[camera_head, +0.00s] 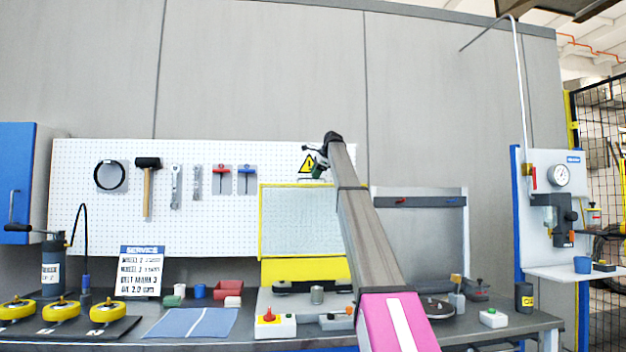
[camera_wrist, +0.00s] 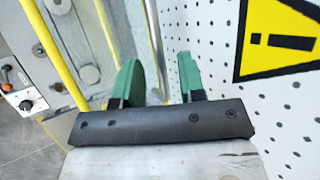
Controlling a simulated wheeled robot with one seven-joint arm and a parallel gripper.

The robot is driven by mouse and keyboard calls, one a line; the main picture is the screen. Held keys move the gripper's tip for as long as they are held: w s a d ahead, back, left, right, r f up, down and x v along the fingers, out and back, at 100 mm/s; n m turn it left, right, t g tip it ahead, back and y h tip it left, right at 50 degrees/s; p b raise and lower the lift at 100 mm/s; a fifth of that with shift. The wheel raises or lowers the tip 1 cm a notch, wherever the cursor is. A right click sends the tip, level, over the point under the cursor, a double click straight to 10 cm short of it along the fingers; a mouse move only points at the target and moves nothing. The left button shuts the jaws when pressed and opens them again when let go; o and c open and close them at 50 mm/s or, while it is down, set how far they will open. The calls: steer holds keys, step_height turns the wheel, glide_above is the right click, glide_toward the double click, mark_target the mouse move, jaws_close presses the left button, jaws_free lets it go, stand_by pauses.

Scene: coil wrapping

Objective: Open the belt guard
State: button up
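The belt guard (camera_head: 303,272), a yellow frame with a pale mesh panel and a solid yellow lower part, stands upright at the bench's back, centre. My arm covers its right part. My gripper (camera_head: 318,166) is just above the guard's top edge, in front of the pegboard. In the wrist view my gripper (camera_wrist: 160,82) has its two green fingers apart. Yellow frame bars (camera_wrist: 55,55) lie left of the fingers, with round metal parts beyond. A thin pale strip runs behind the gap between the fingers; I cannot tell whether it touches them.
A yellow warning sign (camera_wrist: 280,38) is on the pegboard (camera_head: 120,215), close to my gripper's right in the wrist view. Tools hang left of the guard. A control box with a red knob (camera_head: 269,316) stands before it. A grey rail panel (camera_head: 425,225) is right of my arm.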

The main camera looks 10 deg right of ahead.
steer(key=v, duration=0.7)
steer(key=shift+r, duration=0.15)
